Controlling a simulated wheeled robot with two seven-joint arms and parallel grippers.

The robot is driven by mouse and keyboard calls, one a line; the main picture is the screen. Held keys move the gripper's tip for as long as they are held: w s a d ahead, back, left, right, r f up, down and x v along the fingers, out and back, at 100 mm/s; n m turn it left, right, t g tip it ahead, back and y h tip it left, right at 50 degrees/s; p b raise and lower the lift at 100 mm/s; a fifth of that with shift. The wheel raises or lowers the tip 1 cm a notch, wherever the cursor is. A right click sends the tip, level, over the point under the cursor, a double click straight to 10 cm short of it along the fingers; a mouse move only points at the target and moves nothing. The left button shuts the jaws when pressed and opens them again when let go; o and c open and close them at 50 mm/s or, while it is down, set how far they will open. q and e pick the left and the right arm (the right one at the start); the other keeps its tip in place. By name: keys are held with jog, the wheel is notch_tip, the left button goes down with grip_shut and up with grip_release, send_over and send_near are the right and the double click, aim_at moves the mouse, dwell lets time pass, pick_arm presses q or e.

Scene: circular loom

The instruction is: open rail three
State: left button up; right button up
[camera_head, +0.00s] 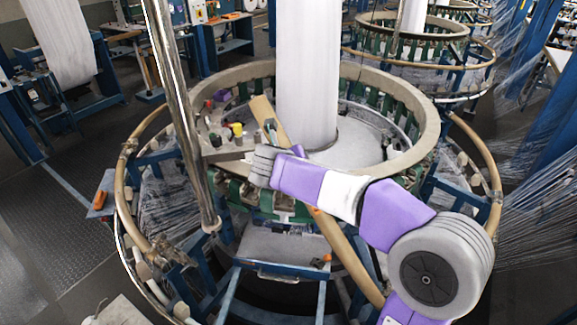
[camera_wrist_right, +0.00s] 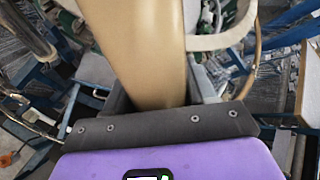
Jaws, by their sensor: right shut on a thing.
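A tan rail (camera_head: 338,250) slants across the front of the circular loom, from the inner ring down to the lower right. In the right wrist view the tan rail (camera_wrist_right: 143,45) rises from between the jaws. My right gripper (camera_head: 271,134) is at the loom's inner ring, beside the rail's upper part; its jaws (camera_wrist_right: 157,92) are shut on the rail. My purple and white right arm hides part of the rail's middle. Other curved tan rails run round the loom, one at the left (camera_head: 121,185) and one at the right (camera_head: 480,142). My left gripper is not in view.
A shiny metal pole (camera_head: 181,120) stands at the left front of the loom. A white fabric column (camera_head: 306,75) rises from its centre. A small metal tray (camera_head: 285,252) sits at the front. A second loom (camera_head: 420,45) stands behind; open floor lies at left.

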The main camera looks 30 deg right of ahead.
jog(key=o, duration=1.4)
jog(key=v, duration=0.7)
jog(key=shift+s+a+r, duration=0.15)
jog(key=shift+r, duration=0.05)
jog(key=shift+f, duration=0.1)
